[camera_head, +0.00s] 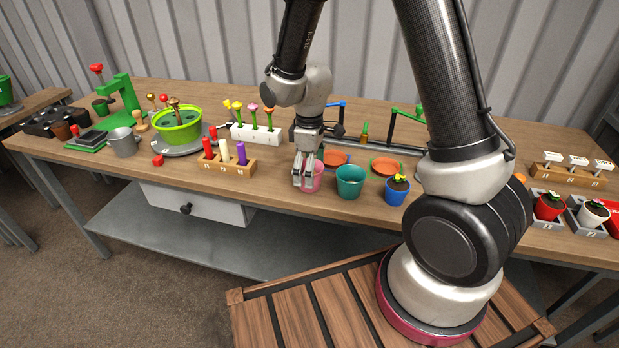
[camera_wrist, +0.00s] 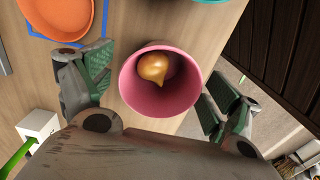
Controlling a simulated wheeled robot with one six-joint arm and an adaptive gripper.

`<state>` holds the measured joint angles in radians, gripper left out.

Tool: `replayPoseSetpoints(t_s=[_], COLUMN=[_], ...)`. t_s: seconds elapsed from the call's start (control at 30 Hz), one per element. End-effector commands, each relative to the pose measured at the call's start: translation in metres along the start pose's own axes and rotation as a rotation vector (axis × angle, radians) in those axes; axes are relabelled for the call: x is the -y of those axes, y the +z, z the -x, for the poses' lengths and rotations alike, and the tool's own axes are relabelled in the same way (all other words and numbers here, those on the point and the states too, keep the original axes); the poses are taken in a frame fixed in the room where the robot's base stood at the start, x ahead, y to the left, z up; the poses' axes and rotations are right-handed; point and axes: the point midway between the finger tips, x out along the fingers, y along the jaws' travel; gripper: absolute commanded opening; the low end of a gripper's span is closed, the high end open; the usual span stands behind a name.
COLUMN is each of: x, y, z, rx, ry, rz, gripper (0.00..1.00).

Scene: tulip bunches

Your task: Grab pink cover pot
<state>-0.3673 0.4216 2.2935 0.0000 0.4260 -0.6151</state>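The pink cover pot (camera_head: 318,177) stands upright near the front edge of the wooden table, partly hidden by my fingers. In the wrist view the pink pot (camera_wrist: 135,88) is seen from above, with a brown bulb (camera_wrist: 153,67) inside. My gripper (camera_head: 305,178) points down at the pot. In the wrist view my open gripper (camera_wrist: 157,88) has green-padded fingers on either side of the pot. A gap shows on the left side; the right finger is close to the rim, and I cannot tell whether it touches.
A teal pot (camera_head: 350,182) stands just right of the pink one, then a blue pot (camera_head: 396,194) with a plant. Orange saucers (camera_head: 385,166) lie behind. A wooden rack (camera_head: 236,170) with markers and a white block (camera_head: 256,137) with flowers stand to the left.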

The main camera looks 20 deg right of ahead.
Motion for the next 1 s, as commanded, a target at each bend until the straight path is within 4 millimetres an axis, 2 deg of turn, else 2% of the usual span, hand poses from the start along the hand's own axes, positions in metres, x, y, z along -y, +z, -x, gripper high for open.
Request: replayPoseSetpoints(t_s=[0.03, 0.2, 0.27, 0.5, 0.6, 1.0], x=[0.000, 0.000, 0.000, 0.000, 0.000, -0.001], y=[0.000, 0.000, 0.000, 0.000, -0.001, -0.001], z=[0.000, 0.000, 0.000, 0.001, 0.007, 0.084], rx=[0.000, 0.000, 0.000, 0.000, -0.002, -0.003], ry=[0.000, 0.000, 0.000, 0.000, 0.001, 0.002], rz=[0.000, 0.000, 0.000, 0.000, 0.000, 0.000], gripper=[0.77, 0.46, 0.37, 0.37, 0.37, 0.37])
